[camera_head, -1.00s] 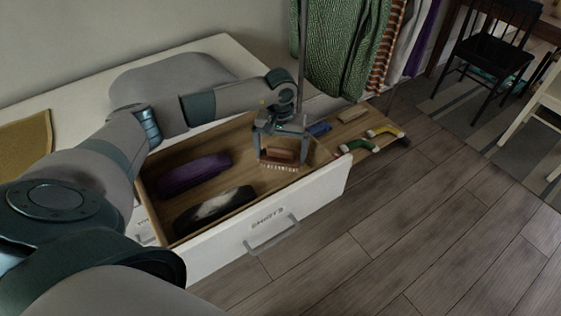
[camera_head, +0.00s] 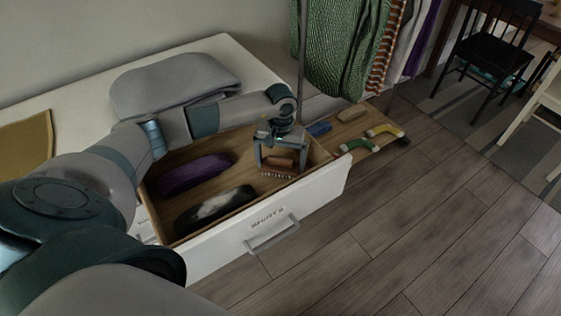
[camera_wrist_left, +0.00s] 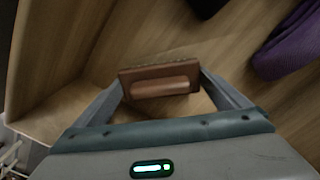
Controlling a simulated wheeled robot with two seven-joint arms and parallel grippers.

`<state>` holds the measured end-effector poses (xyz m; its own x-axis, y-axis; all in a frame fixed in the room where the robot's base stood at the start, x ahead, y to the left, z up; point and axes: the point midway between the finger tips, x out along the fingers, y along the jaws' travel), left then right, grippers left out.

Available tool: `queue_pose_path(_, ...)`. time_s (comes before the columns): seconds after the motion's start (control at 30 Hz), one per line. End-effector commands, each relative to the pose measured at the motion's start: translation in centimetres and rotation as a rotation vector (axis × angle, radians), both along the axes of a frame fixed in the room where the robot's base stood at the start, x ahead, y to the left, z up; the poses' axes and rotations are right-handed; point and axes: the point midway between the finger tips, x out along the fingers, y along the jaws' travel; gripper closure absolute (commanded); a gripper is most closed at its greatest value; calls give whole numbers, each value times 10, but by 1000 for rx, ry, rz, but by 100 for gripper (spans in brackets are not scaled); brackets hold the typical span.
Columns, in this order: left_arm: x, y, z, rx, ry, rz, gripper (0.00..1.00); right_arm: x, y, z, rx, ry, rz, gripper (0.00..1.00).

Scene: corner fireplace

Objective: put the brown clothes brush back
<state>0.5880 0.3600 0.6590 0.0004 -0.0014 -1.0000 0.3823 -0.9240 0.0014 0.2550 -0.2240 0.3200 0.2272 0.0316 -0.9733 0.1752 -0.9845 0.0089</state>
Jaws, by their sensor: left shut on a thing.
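The brown clothes brush (camera_head: 280,165) is held by my left gripper (camera_head: 281,158) over the right part of the open drawer. Its pale bristles point down. In the left wrist view the brush (camera_wrist_left: 160,80) sits between the two fingertips, with the drawer's wooden floor and walls around it. I cannot tell whether the bristles touch the drawer floor. The drawer (camera_head: 225,231) has a white front with a grey handle and a label. My right gripper is not in view.
Right of the drawer, a wooden board (camera_head: 352,130) holds a blue brush (camera_head: 319,128), a tan brush (camera_head: 350,113), and green and yellow curved items. Clothes hang above it.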

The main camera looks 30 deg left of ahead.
Motion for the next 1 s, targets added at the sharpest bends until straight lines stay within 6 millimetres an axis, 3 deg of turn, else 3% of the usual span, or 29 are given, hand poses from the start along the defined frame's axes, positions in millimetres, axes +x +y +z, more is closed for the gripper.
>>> queue_pose_path(0.4, 0, 0, -3, 0, 0, 0, 30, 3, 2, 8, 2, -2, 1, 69)
queue_pose_path(0.43, 0, 0, -3, 0, 0, 0, 3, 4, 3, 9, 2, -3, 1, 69)
queue_pose_path(0.47, 0, 0, -2, 0, 0, 0, 0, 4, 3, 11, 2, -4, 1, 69)
queue_pose_path(1.0, 1, 0, 4, 1, -2, 0, 0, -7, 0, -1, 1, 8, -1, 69)
